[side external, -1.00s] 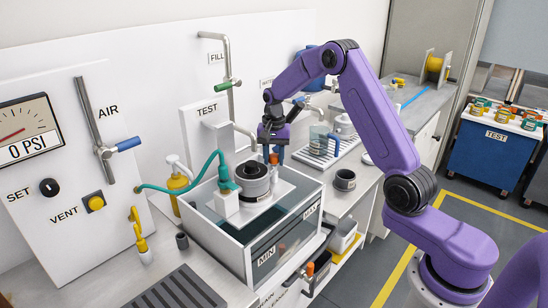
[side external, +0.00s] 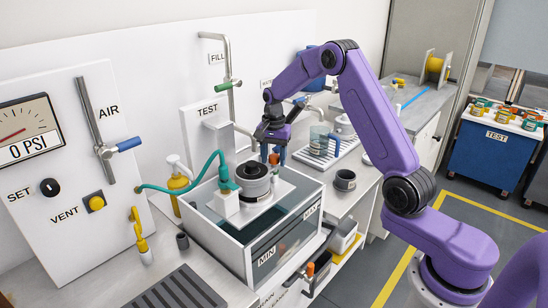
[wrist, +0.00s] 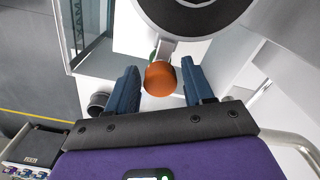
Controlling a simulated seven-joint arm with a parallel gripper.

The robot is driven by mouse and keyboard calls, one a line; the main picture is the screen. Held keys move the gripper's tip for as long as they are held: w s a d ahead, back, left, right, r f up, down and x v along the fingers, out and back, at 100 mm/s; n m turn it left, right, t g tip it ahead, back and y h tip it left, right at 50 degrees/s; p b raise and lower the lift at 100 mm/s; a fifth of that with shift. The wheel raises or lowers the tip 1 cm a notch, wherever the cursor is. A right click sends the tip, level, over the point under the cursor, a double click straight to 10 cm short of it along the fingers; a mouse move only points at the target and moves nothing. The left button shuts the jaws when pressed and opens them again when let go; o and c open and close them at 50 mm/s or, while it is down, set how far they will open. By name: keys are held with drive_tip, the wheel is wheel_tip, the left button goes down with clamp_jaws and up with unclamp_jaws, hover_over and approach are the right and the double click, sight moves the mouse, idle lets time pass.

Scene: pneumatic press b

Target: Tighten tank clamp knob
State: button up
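The tank clamp knob is an orange round knob; it shows in the wrist view (wrist: 160,78) between the two blue fingers, and partly in the side view (side external: 273,159). My gripper (wrist: 160,85) is open, with a finger on each side of the knob and a small gap visible on both sides. In the side view my gripper (side external: 274,152) is just behind the dark round fixture (side external: 254,180) on the test tank (side external: 232,230). The fingers partly hide the knob there.
A dark cup (side external: 345,180) stands on the bench to the right. A metal spout (side external: 246,132) is close behind my gripper.

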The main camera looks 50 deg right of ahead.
sight(273, 157)
drive_tip(key=shift+o, duration=0.3)
wheel_tip(273, 157, up, 17)
drive_tip(key=shift+r, duration=0.2)
idle(0.4)
drive_tip(key=shift+a, duration=0.1)
drive_tip(key=s+a+f+n, duration=0.2)
drive_tip(key=s+a+n, duration=1.1)
drive_tip(key=a, duration=0.4)
drive_tip(key=s+f+n, duration=0.2)
drive_tip(key=s+n, duration=0.2)
drive_tip(key=s, duration=0.5)
drive_tip(key=s+f+n, duration=0.2)
drive_tip(key=s+n, duration=0.2)
drive_tip(key=s, duration=0.4)
drive_tip(key=s+d+f+n, duration=0.1)
drive_tip(key=s+n, duration=0.3)
drive_tip(key=s, duration=0.5)
drive_tip(key=shift+s+f+n, duration=0.3)
drive_tip(key=shift+f, duration=0.45)
